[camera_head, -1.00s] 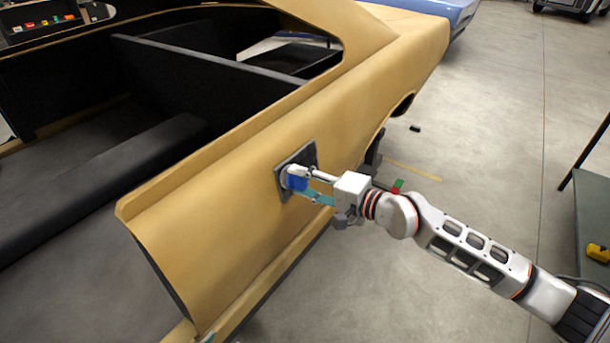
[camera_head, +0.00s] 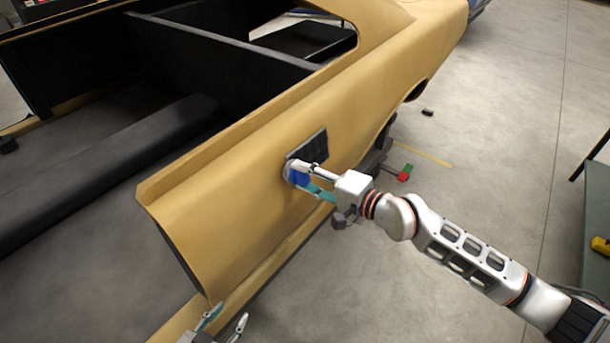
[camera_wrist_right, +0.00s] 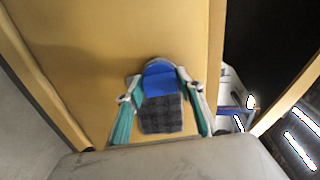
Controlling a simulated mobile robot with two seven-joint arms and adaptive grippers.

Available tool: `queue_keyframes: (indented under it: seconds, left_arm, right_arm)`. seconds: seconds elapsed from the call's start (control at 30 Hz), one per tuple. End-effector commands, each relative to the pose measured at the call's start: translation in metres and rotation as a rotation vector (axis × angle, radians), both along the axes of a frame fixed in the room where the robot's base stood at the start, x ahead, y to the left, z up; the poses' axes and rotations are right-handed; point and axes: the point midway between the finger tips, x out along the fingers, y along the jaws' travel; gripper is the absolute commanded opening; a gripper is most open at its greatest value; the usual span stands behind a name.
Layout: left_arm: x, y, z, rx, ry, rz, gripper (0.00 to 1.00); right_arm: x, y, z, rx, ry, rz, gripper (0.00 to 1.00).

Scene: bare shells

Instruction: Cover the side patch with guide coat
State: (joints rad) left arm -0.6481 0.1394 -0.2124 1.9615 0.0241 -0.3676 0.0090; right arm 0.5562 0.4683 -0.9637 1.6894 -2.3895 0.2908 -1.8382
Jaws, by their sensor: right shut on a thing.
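The side patch (camera_head: 315,146) is a dark square on the tan car's outer side panel. Its visible part looks evenly dark in the head view. My right gripper (camera_head: 309,182) is shut on a round blue applicator (camera_head: 298,176), which sits at the patch's lower left edge and hides that corner. I cannot tell whether it touches the panel. The right wrist view shows the applicator (camera_wrist_right: 160,82) between the teal fingers, with the mottled dark grey patch (camera_wrist_right: 161,115) beside it. My left gripper (camera_head: 230,315) is at the bottom edge, fingers apart and empty, below the panel's front end.
The tan car shell (camera_head: 225,220) fills the left and middle, with a dark open interior. A green table (camera_head: 597,215) with a yellow object (camera_head: 601,246) stands at the right edge. A small red and green object (camera_head: 404,173) shows behind my right arm. Concrete floor lies between.

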Motion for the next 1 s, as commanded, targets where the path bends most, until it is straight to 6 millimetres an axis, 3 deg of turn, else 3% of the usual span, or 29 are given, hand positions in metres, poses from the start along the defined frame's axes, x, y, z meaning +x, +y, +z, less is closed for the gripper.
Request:
queue_keyframes:
  seconds: [0.6,1.0]
  left_arm:
    - [0.0,0.0,-0.001,0.0,0.0,0.0,0.4]
    - [0.0,0.0,-0.001,0.0,0.0,0.0,0.4]
  right_arm:
    - [-0.031,-0.043,0.01,0.0,0.0,-0.001,0.14]
    - [-0.034,-0.045,0.01,0.0,0.0,0.0,0.14]
